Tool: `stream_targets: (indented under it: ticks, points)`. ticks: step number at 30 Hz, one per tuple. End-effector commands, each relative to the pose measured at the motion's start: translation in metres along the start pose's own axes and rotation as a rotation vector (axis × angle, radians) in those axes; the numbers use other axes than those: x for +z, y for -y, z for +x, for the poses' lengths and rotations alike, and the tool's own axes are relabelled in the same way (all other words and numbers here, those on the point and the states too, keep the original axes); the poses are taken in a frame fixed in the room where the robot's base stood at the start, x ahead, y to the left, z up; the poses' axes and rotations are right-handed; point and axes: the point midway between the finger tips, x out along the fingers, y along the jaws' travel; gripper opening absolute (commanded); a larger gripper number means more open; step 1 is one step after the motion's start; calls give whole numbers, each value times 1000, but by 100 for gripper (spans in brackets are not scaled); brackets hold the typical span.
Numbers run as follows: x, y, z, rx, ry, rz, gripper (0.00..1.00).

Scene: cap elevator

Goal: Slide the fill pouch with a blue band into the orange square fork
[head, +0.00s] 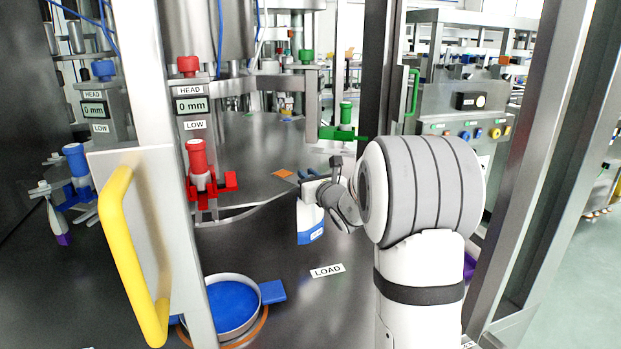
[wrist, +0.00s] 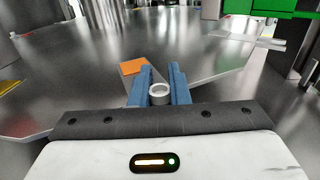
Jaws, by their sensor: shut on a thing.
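The fill pouch (head: 311,222) is white with a blue band and hangs upright below my gripper (head: 308,177), in front of the turntable edge in the head view. My gripper is shut on its spout; in the wrist view the white ring of the spout (wrist: 160,94) sits between the blue fingers (wrist: 159,88). An orange square (head: 284,173) lies on the turntable, left of and beyond my gripper. It also shows in the wrist view (wrist: 133,66), just left of and beyond the fingers. I cannot make out fork prongs at it.
A green clamp (head: 344,133) stands behind my gripper. A yellow door handle (head: 130,255), a blue round dish (head: 233,305) and a LOAD label (head: 327,271) are nearer.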

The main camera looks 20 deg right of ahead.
Motion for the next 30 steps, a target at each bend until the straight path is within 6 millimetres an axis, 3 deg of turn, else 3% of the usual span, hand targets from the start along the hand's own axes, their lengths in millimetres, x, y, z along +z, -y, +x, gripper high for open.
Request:
stream_targets:
  ticks: [30]
  points:
    - [2, -5, 10, 3, 5, -1, 0]
